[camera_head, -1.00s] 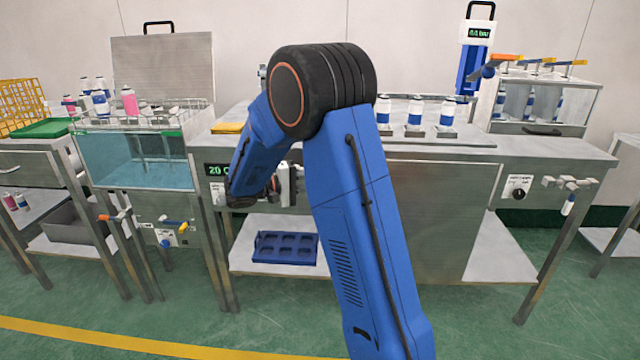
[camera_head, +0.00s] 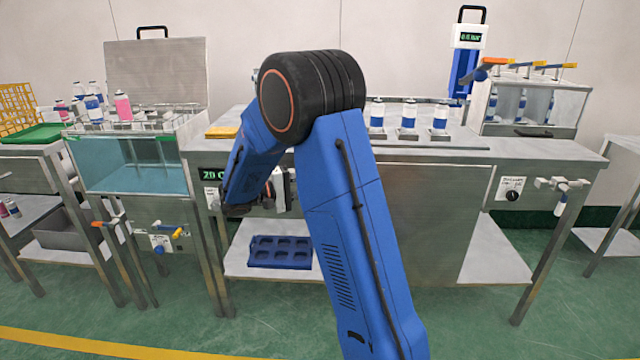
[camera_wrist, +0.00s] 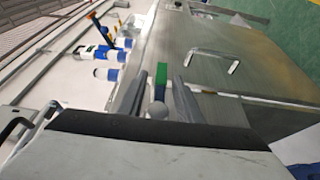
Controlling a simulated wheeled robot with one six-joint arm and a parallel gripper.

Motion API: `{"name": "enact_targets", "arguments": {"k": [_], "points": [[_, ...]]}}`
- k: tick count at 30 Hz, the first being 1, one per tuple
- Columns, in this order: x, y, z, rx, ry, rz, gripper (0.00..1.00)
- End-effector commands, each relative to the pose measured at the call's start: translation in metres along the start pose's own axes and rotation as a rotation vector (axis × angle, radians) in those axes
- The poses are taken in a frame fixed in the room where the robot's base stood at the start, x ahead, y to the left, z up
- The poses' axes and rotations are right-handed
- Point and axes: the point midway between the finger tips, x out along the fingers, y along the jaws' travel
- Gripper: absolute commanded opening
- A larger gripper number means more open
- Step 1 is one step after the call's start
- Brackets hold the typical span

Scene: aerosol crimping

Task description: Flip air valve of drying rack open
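A clear-fronted box (camera_head: 549,131) with cans inside stands at the right end of the bench, and I take it as the drying rack. Orange and yellow levers (camera_head: 518,64) sit along its top, and a larger orange-handled blue valve (camera_head: 484,68) is at its left corner. I cannot tell which is the air valve or its exact setting. My gripper (camera_head: 285,190) hangs before the bench front, partly hidden by my arm, well left of the box. In the wrist view my gripper (camera_wrist: 157,98) has its fingers apart, with nothing clearly held.
The steel bench (camera_head: 435,215) spans the middle, with white-and-blue cans (camera_head: 408,117) on top. A water tank (camera_head: 134,175) stands left, with an orange-handled valve below. A blue tray (camera_head: 280,252) lies on the lower shelf. The green floor in front is clear.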

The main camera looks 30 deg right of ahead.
Motion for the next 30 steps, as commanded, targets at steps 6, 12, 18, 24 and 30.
{"name": "enact_targets", "arguments": {"k": [6,12,18,24,30], "points": [[-0.017,0.0,-0.001,0.0,0.002,-0.001,0.32],[-0.055,-0.001,-0.001,0.0,0.004,0.0,0.32],[-0.096,-0.001,-0.001,0.0,0.003,0.0,0.32],[-0.135,-0.001,-0.001,0.0,0.003,0.0,0.32],[-0.162,-0.001,0.0,0.0,0.002,0.0,0.32]]}}
